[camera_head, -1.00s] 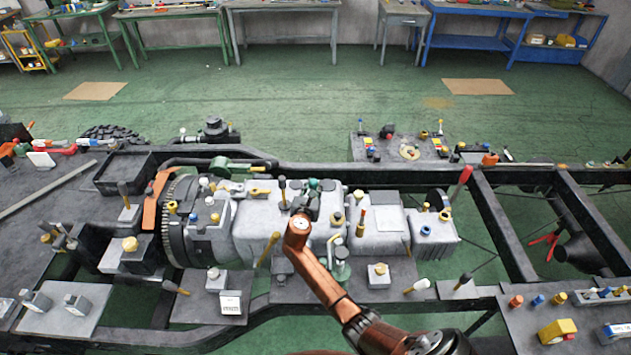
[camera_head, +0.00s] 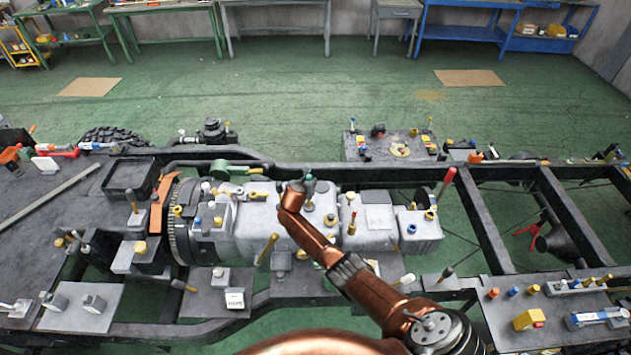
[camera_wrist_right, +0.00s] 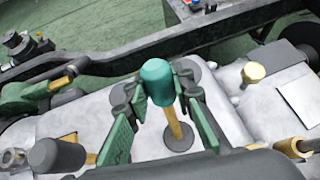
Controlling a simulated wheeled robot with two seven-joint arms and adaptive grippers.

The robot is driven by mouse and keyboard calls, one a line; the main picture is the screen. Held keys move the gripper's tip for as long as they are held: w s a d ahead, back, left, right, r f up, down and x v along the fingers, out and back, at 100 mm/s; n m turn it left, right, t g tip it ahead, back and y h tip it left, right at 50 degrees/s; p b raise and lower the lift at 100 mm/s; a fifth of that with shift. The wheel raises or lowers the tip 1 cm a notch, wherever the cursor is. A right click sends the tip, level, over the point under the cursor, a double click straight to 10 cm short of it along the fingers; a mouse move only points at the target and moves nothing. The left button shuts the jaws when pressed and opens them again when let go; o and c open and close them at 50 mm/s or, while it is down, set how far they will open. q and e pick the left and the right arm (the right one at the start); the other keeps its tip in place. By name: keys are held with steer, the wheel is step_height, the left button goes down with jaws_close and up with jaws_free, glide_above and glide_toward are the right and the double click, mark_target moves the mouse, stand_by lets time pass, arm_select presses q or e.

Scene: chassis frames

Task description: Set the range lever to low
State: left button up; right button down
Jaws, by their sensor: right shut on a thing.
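A lever with a teal knob (camera_wrist_right: 157,82) and a yellow shaft rises from a round dark base on the grey gearbox housing (camera_head: 258,222). In the right wrist view my right gripper (camera_wrist_right: 160,98) has its green fingers on either side of this lever, shut on it just below the knob top. In the head view my right gripper (camera_head: 303,190) is over the middle of the housing, and my arm hides part of the lever. I cannot read any label marking it as the range lever. My left gripper is not in view.
A dark-knobbed lever (camera_wrist_right: 57,155) stands close by at the lower left of the wrist view. A yellow-topped knob (camera_wrist_right: 253,72) is to the right. Dark chassis rails (camera_head: 495,220) run around the gearbox.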

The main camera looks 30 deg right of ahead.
steer(key=shift+w+d, duration=0.1)
stand_by(0.5)
steer(key=c, duration=1.7)
jaws_free()
steer(key=shift+w+f, duration=0.1)
steer(key=shift+o, duration=0.2)
steer(key=v, duration=1.2)
